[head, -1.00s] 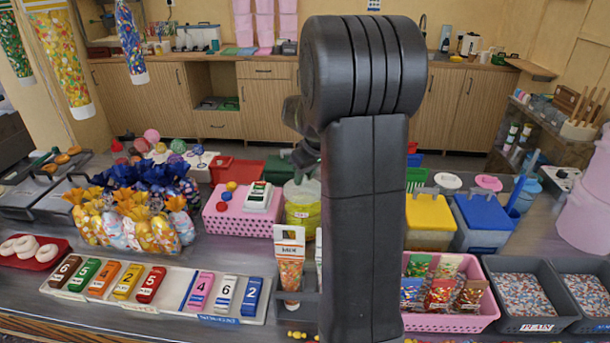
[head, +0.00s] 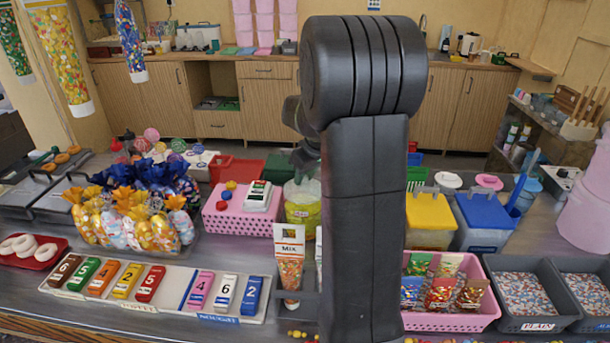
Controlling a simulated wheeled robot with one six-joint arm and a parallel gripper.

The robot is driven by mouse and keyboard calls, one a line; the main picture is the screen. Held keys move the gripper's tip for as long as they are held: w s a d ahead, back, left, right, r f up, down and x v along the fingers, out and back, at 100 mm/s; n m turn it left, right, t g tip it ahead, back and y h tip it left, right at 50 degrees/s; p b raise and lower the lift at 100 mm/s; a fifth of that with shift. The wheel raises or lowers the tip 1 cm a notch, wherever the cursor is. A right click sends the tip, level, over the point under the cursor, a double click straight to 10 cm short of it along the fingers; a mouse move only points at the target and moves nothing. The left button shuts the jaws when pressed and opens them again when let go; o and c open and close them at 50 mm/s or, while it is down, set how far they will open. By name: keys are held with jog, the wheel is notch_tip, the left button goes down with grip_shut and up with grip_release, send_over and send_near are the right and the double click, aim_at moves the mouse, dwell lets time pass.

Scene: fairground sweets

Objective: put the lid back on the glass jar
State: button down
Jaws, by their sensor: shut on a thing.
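The glass jar (head: 302,208), see-through with yellow-green contents, stands upright on the counter just left of my arm, which hides part of its right side. My gripper (head: 303,163) is dark, points down over the jar's mouth and is partly hidden behind my arm. It is shut on the lid, but the lid is too small and covered to make out clearly. I cannot tell whether the lid touches the jar's rim.
A pink basket (head: 240,223) stands close left of the jar. A MIX bag (head: 289,265) stands in front of it. Yellow-lidded (head: 430,212) and blue-lidded (head: 484,213) tubs stand to the right of my arm. The counter is crowded.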

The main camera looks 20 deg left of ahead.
jog(key=c, duration=0.6)
grip_release()
jog(key=shift+r, duration=0.1)
jog(key=shift+r+p, duration=2.3)
jog(key=shift+r, duration=1.15)
grip_shut()
